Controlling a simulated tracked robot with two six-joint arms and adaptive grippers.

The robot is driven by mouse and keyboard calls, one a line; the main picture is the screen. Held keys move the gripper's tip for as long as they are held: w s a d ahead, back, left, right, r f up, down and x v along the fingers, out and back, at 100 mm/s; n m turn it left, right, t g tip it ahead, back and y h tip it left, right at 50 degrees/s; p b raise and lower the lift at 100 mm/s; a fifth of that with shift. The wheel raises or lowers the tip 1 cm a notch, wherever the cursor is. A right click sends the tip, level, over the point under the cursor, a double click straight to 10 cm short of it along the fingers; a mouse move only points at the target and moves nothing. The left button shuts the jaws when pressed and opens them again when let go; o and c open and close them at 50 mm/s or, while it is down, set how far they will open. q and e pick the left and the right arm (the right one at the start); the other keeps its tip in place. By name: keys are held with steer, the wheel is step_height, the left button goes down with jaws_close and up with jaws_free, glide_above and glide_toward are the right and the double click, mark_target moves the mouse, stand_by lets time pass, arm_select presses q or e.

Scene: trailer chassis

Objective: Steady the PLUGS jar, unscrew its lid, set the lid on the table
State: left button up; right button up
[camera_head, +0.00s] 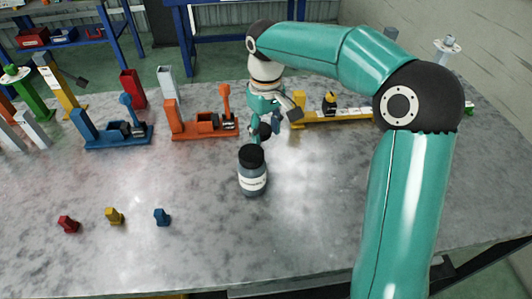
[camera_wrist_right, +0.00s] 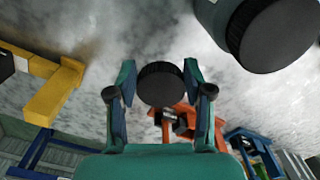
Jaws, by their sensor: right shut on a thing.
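The jar (camera_head: 253,181) stands upright near the middle of the table, grey with a pale label whose text I cannot read. Its top is black and round; in the right wrist view this black top (camera_wrist_right: 277,38) shows at the upper right. I cannot tell whether it is a lid or the bare neck. My right gripper (camera_head: 265,125) is just behind the jar, apart from it, shut on a black round lid (camera_wrist_right: 160,84) with a ridged side. In the head view the lid is low over the table; I cannot tell whether it touches it. My left gripper is not in view.
Orange (camera_head: 203,131) and blue (camera_head: 112,137) fixtures stand behind and left; a yellow one (camera_head: 350,118) is behind right. Red (camera_head: 68,224), yellow (camera_head: 114,216) and blue (camera_head: 162,217) small plugs are front left. The table (camera_head: 325,205) right of the jar is clear.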

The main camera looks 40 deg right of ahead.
mark_target(266, 160)
step_height(266, 160, down, 8)
steer(key=shift+s+r, duration=0.1)
stand_by(0.4)
steer(key=o, duration=0.8)
steer(key=shift+b, duration=0.35)
steer(key=o, duration=0.5)
